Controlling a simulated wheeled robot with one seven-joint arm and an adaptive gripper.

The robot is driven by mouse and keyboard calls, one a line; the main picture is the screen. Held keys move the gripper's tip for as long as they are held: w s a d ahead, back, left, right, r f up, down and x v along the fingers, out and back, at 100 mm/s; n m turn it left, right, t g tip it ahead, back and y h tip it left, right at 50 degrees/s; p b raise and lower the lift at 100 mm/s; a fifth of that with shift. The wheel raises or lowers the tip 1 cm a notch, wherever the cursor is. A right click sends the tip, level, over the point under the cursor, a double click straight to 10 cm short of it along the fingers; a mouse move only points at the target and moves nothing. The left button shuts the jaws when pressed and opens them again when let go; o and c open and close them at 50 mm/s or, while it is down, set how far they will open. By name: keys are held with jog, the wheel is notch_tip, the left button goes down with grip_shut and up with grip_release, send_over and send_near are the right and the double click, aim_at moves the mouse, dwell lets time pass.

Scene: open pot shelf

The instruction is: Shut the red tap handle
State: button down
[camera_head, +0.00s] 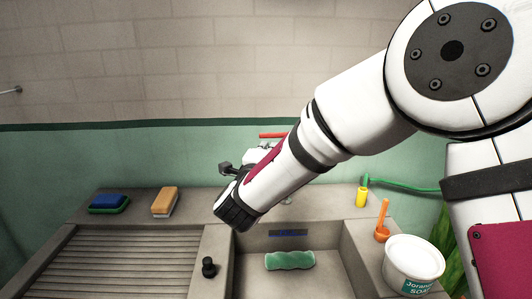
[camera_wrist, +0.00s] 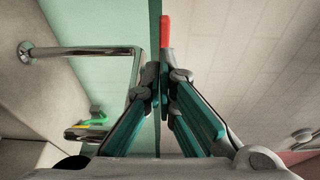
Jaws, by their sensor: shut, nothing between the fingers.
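The red tap handle (camera_head: 271,135) sits above the pale tap body (camera_head: 256,156) by the back wall in the head view, its right side near or behind my arm. In the wrist view the red handle (camera_wrist: 165,32) shows just beyond my fingertips, its lower part hidden behind them. My gripper (camera_wrist: 160,78) is shut and empty, its fingertips close together near the handle. I cannot tell whether they touch it.
A blue-green sponge (camera_head: 108,203) and an orange sponge (camera_head: 165,201) lie on the left ledge. The sink holds a green cloth-like roll (camera_head: 290,260). A white tub (camera_head: 413,265), an orange brush (camera_head: 382,225) and a yellow nozzle (camera_head: 362,193) are at right. A chrome pipe (camera_wrist: 80,51) shows in the wrist view.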

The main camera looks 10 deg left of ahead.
jog(key=s+a, duration=0.4)
jog(key=s, duration=0.4)
jog(key=n+g+y+p, duration=0.1)
jog(key=n+y+p, duration=0.35)
jog(key=p, duration=0.25)
send_near(270, 136)
jog(key=shift+m+y, duration=0.35)
jog(key=shift+y, duration=0.3)
jog(key=x, duration=0.4)
jog(key=p+x, duration=0.1)
jog(key=x, duration=0.2)
jog(key=shift+w+d+f, duration=0.1)
jog(key=shift+d, duration=0.15)
